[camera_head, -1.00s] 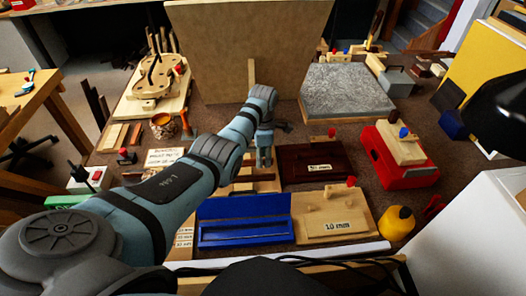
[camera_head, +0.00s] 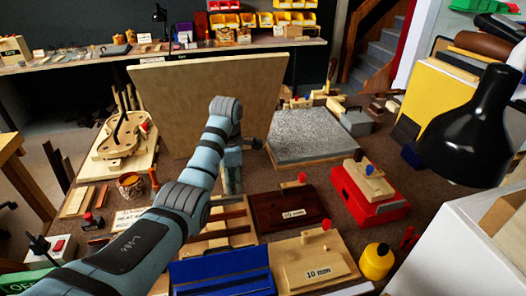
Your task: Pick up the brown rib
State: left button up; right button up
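Several thin brown strips (camera_head: 229,214), which look like ribs, lie in a shallow light wood tray (camera_head: 217,243) in the middle of the bench. I cannot tell which one is the brown rib. My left gripper (camera_head: 232,186) points down at the back edge of this tray, close to the strips. Its fingers are small and seen nearly edge-on, so I cannot tell whether they are open or touch anything. My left forearm hides the left side of the tray. My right gripper is out of view.
A dark brown box (camera_head: 284,205) stands right of the tray, a blue box (camera_head: 222,272) in front. A tall wood board (camera_head: 185,100) stands behind. A grey slab (camera_head: 305,135), a red box (camera_head: 365,198) and a black lamp (camera_head: 480,125) are further right.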

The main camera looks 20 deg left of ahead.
aim_at(238, 230)
jog(key=k, duration=1)
